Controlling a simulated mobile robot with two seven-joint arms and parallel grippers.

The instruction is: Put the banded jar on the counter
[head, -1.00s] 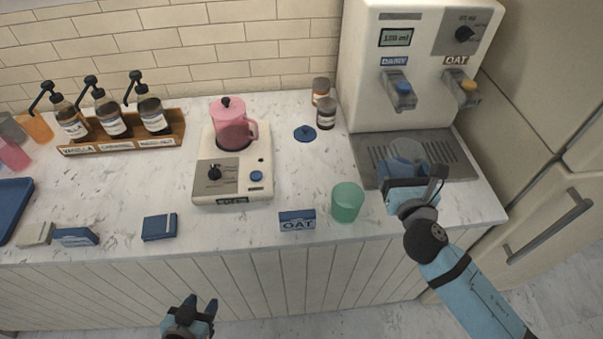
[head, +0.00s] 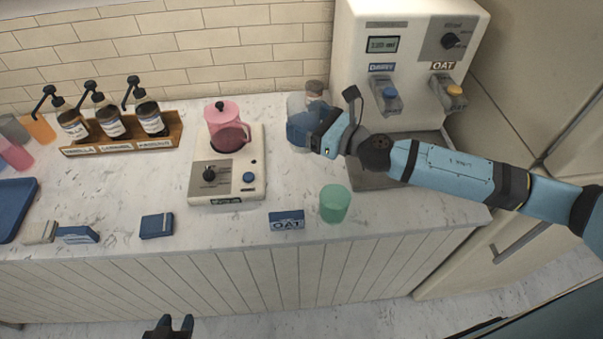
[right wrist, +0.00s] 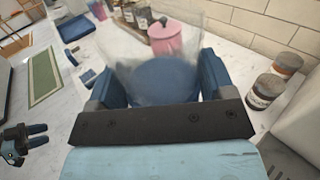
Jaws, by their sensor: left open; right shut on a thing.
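A see-through, bluish jar (head: 297,122) is held by my right gripper (head: 322,132) at the back of the counter (head: 300,180), between the pink jug and the dispenser. The right wrist view shows the clear jar (right wrist: 130,62) between the two blue fingers, with a blue round patch low in it. I cannot tell whether that is its base or the blue lid behind it. No band can be made out. Whether the jar touches the counter is unclear. My left gripper (head: 169,326) is open and empty in front of the counter's front edge.
A pink jug (head: 227,128) stands on a white appliance (head: 228,178) left of the jar. A brown jar (head: 315,88) is close behind. The dispenser (head: 410,60) stands right.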

